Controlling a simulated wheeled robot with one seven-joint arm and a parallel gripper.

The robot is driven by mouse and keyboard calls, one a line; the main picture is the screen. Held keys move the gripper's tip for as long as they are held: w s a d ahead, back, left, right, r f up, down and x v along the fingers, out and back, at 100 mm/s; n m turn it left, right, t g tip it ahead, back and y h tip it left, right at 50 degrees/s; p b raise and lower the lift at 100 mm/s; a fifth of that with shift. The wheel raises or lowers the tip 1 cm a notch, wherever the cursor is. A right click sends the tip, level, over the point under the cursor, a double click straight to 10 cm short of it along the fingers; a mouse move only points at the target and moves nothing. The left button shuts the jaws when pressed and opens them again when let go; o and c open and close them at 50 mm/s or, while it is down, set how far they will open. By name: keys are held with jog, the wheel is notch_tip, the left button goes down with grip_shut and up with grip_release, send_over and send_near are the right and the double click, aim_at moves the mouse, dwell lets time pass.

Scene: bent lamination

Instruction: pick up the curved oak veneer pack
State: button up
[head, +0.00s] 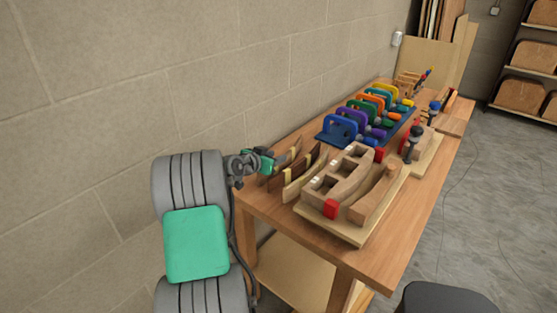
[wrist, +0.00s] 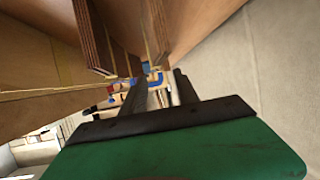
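Several curved veneer packs stand on edge at the near left end of the bench, beside the wooden bending form. A tan-brown pack (head: 287,157) is closest to my gripper, with a dark brown pack (head: 308,163) and a pale-edged pack (head: 291,191) beside it. I cannot tell for sure which is oak. My gripper (head: 272,163) is at the wall-side end of these packs. In the wrist view its two dark fingers (wrist: 162,85) are apart, with no pack clearly held between them. Layered pack edges (wrist: 92,38) rise ahead of the fingers.
The wooden bending form (head: 345,175) with red blocks sits on a pale board on the bench (head: 400,255). Coloured clamps (head: 370,112) stand in a row behind. The block wall (head: 120,90) is close on the left. Open floor (head: 500,200) lies right.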

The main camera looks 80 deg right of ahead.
aim_at(286, 154)
jog(key=p+x, duration=0.1)
jog(key=x, duration=0.5)
jog(key=shift+s+d, duration=0.1)
jog(key=shift+s, duration=0.15)
jog(key=shift+r, duration=0.1)
jog(key=shift+c, duration=0.5)
grip_shut()
